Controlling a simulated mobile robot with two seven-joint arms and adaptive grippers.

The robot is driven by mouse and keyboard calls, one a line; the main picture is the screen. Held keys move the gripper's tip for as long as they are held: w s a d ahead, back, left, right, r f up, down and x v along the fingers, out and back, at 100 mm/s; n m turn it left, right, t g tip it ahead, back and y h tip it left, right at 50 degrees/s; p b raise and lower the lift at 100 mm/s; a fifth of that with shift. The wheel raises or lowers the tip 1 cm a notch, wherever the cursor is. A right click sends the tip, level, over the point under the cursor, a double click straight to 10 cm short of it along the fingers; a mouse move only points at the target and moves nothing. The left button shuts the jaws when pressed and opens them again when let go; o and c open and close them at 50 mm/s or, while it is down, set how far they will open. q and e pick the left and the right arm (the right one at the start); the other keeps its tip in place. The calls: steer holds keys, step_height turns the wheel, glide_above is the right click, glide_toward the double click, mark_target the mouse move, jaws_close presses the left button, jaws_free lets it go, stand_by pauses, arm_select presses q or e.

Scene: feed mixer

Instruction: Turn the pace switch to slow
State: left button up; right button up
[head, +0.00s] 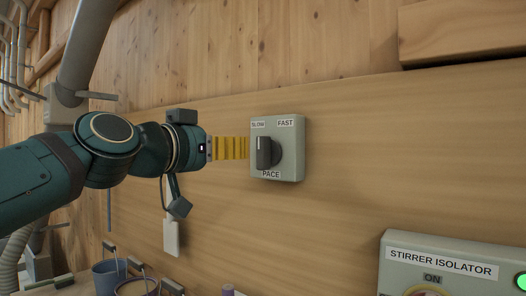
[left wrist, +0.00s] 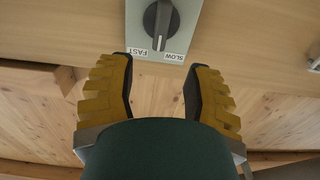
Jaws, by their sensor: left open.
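The pace switch box (head: 290,160) is a grey box on the wooden wall, with SLOW at its upper left, FAST at its upper right and PACE below. Its dark knob (head: 264,153) stands roughly upright. In the left wrist view the knob (left wrist: 160,20) has its end between the FAST and SLOW labels. My left gripper (head: 244,148) has yellow ribbed fingers and is just left of the box in the head view. In the left wrist view the gripper (left wrist: 159,70) is open and empty, its fingertips short of the knob. My right gripper is not in view.
A stirrer isolator box (head: 440,255) with a lit green part is at the lower right. Cups, a blue one (head: 108,275) among them, stand at the lower left. A wooden beam (head: 460,30) juts out at the upper right. The wall around the switch is clear.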

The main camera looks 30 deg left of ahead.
mark_target(259, 148)
arm_select(q)
steer(key=w, duration=0.7)
steer(key=w+p, duration=0.1)
steer(key=w, duration=0.3)
steer(key=shift+w+d+f, duration=0.1)
steer(key=shift+d, duration=0.3)
jaws_close()
